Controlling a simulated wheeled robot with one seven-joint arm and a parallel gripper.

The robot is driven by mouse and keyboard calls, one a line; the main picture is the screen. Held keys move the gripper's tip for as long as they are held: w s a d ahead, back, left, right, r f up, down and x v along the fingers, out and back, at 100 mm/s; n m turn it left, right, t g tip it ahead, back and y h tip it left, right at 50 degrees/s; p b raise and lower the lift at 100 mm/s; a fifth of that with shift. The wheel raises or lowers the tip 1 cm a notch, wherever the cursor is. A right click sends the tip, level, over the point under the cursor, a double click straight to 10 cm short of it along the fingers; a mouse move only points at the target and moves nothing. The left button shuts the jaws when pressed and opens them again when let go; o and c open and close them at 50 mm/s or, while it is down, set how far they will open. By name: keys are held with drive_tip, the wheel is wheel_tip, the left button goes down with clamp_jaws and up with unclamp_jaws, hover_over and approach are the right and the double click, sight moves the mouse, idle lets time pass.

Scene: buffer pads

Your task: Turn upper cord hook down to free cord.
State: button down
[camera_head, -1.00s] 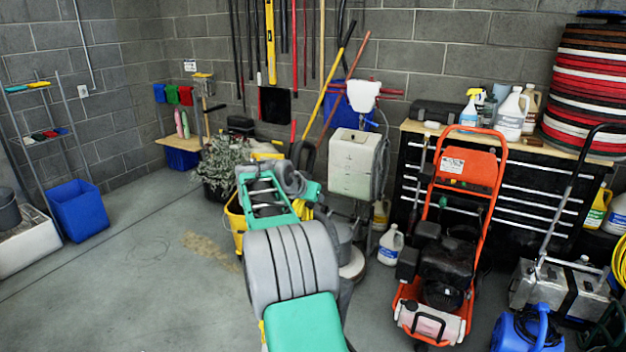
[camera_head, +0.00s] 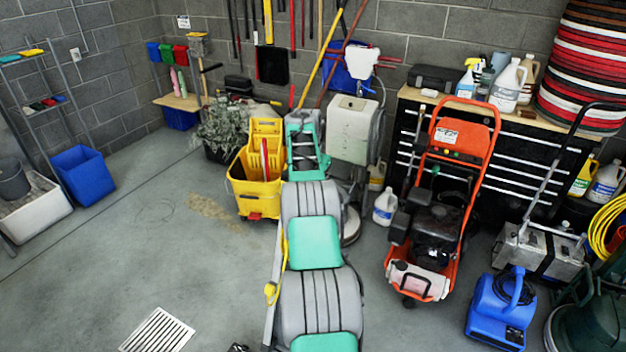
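An upright floor buffer stands at the back center, with a cream tank (camera_head: 353,128), a white handle head (camera_head: 361,61) with red grips, and a round base partly behind my arm. A thin cord or hose (camera_head: 381,100) hangs along the right of its tank. The upper cord hook is too small to pick out. My grey and teal arm (camera_head: 312,235) reaches up the middle of the picture. Its far end overlaps the area just left of the tank. My gripper's fingers do not show, and I cannot tell whether the arm touches the buffer.
A yellow mop bucket (camera_head: 248,190) stands left of my arm. An orange pressure washer (camera_head: 440,215), a white jug (camera_head: 386,207) and a black tool chest (camera_head: 405,150) crowd the right. A blue blower (camera_head: 500,310) sits front right. The left floor is open around a drain grate (camera_head: 158,331).

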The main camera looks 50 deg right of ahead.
drive_tip(key=shift+s+f, duration=0.1)
drive_tip(key=shift+f, duration=0.1)
idle(0.4)
drive_tip(key=c, duration=1.4)
unclamp_jaws()
drive_tip(key=shift+r, duration=0.1)
